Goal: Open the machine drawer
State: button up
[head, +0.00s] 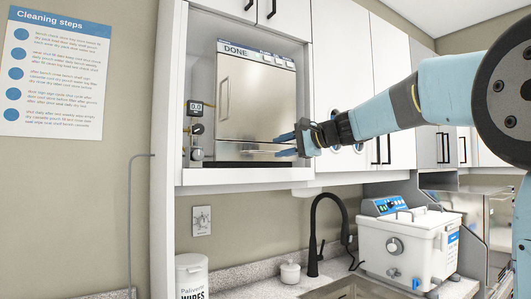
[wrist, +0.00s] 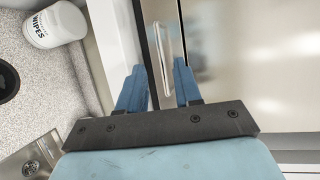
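The machine (head: 257,95) is a steel-fronted unit with a "DONE" display, standing in a white cabinet bay. Its upper door, with a vertical handle at the left, is shut. The drawer (head: 232,155) is the low strip under that door, and it looks closed. Its bar handle (head: 262,152) lies level across the drawer; it also shows in the wrist view (wrist: 163,55). My gripper (head: 281,144) is at the right end of the handle. In the wrist view its blue fingers (wrist: 159,76) stand apart, with the handle between them and gaps showing on both sides. Contact is not visible.
A gauge and valve fitting (head: 196,130) sits left of the machine. The white bay shelf edge (head: 240,177) runs just below the drawer. Below are a black faucet (head: 315,235), a wipes tub (head: 192,277) and a white bath unit (head: 408,245). Space before the drawer looks clear.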

aim_at(263, 152)
jog(key=shift+x, duration=3.1)
jog(key=shift+c, duration=0.2)
grip_shut()
jog(key=shift+f, duration=0.2)
